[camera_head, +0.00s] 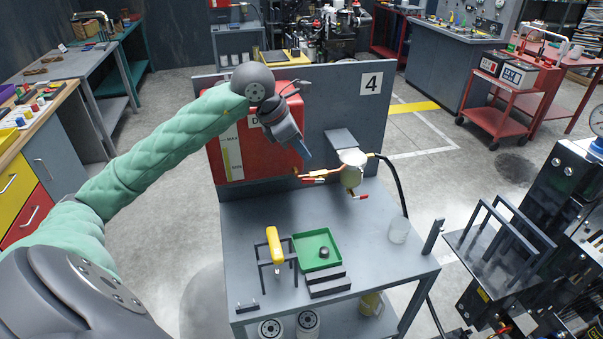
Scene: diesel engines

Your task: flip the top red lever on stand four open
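Stand four is a grey bench (240,225) with a back panel (345,107) marked with a 4 sign (371,83). A pale round filter body (351,170) hangs on the panel below a small grey bracket. A red lever (313,179) sticks out to its left beside copper-coloured pipework. A second, lower red lever (360,196) sits under the body. My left gripper (304,150) is above and slightly left of the upper red lever, pointing down, and appears apart from it. Its fingers are seen edge-on, so their opening is unclear. My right gripper is not in view.
A red tank (250,148) stands behind my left forearm. The bench top holds a green tray (317,249), a yellow-handled tool (273,243) on a black rack, and a clear cup (399,230). A black hose (395,185) curves down on the right. The bench middle is clear.

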